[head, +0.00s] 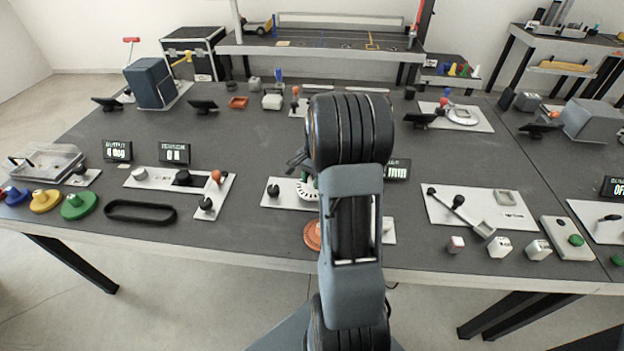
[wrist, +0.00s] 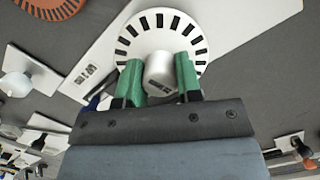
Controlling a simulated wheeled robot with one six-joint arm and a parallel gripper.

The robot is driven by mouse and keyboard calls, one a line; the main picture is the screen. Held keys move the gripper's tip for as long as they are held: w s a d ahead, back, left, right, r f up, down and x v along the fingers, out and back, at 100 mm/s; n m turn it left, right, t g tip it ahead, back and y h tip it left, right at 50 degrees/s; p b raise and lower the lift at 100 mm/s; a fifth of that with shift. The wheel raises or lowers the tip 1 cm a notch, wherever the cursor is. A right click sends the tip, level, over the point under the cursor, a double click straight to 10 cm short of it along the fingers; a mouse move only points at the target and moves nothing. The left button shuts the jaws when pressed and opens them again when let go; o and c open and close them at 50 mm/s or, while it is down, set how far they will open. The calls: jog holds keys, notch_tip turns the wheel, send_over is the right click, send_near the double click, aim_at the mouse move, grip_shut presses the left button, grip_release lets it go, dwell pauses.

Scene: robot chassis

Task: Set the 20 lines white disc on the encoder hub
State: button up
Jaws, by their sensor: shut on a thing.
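The white disc (wrist: 126,52) has black slots around its rim and a pale round knob (wrist: 160,74) at its centre. My gripper (wrist: 158,78) is shut on this knob, with one green finger on each side. In the head view part of the disc (head: 293,189) shows left of my arm, over the white plate (head: 270,201). The encoder hub is not visible; the disc and my arm cover that area. I cannot tell whether the disc is seated or held just above the plate.
An orange slotted disc (head: 311,236) lies near the table's front edge, left of my arm; it also shows in the wrist view (wrist: 52,6). A black knob (head: 273,190) stands on the plate's left end. A display (head: 397,169) stands behind, right of my arm.

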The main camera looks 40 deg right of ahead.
jog(key=shift+f+b, duration=0.4)
jog(key=shift+f, duration=0.25)
jog(key=o, duration=0.6)
jog(key=shift+o, duration=0.2)
jog(key=shift+r, duration=0.2)
notch_tip(320, 180, up, 11)
jog(key=d+p, duration=0.1)
jog(key=p, duration=0.8)
jog(key=shift+w+d+f, duration=0.2)
jog(key=shift+d, duration=0.1)
jog(key=s+a+r+n+t, duration=0.1)
jog(key=s+a+r+n, duration=0.2)
jog(key=a, duration=0.4)
jog(key=s+a+r+n+t+h, duration=0.1)
jog(key=s+a+r+n+t, duration=0.1)
jog(key=s+a+r+n, duration=0.2)
jog(key=s+a+r+n+t, duration=0.1)
jog(key=s+a+r+n, duration=0.2)
jog(key=a, duration=0.8)
jog(key=s+n, duration=0.2)
jog(key=n, duration=0.2)
jog(key=shift+s+a+r+n+t+h, duration=0.15)
jog(key=shift+s+a+n+t+h, duration=0.15)
jog(key=shift+s+n+h, duration=0.1)
